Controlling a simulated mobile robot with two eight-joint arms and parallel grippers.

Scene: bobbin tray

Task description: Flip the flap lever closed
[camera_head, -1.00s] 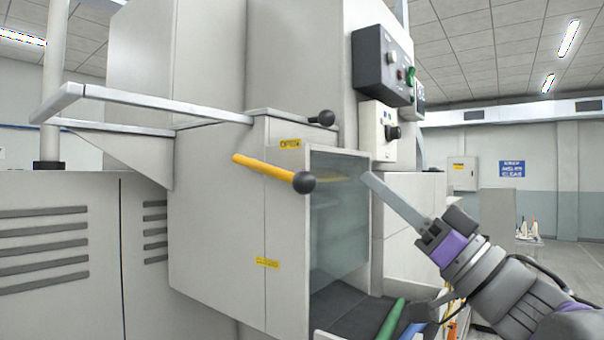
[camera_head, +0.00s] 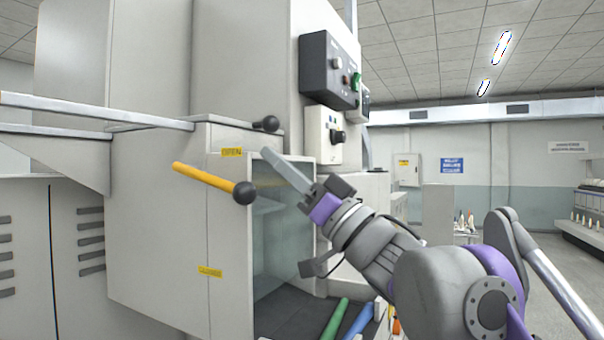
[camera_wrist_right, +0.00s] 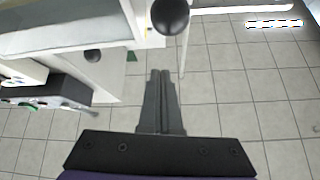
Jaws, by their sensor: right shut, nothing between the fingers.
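The yellow lever (camera_head: 205,180) with a black ball knob (camera_head: 244,193) slants across the upper front of the grey machine housing in the head view. My right gripper (camera_head: 268,150) is shut and empty. Its fingertips appear just above and right of that knob in the picture; I see no contact. The shut fingers also show in the wrist view (camera_wrist_right: 160,76), with a black ball (camera_wrist_right: 170,17) beyond their tips. I cannot tell which lever that ball belongs to. My left gripper is out of view.
A second black knob (camera_head: 266,124) sits on top of the housing. A dark control box (camera_head: 327,72) and a white switch box (camera_head: 322,134) are behind the gripper. Below, the open bay holds a green bobbin (camera_head: 335,319) and a blue bobbin (camera_head: 360,322). Tiled floor is clear at right.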

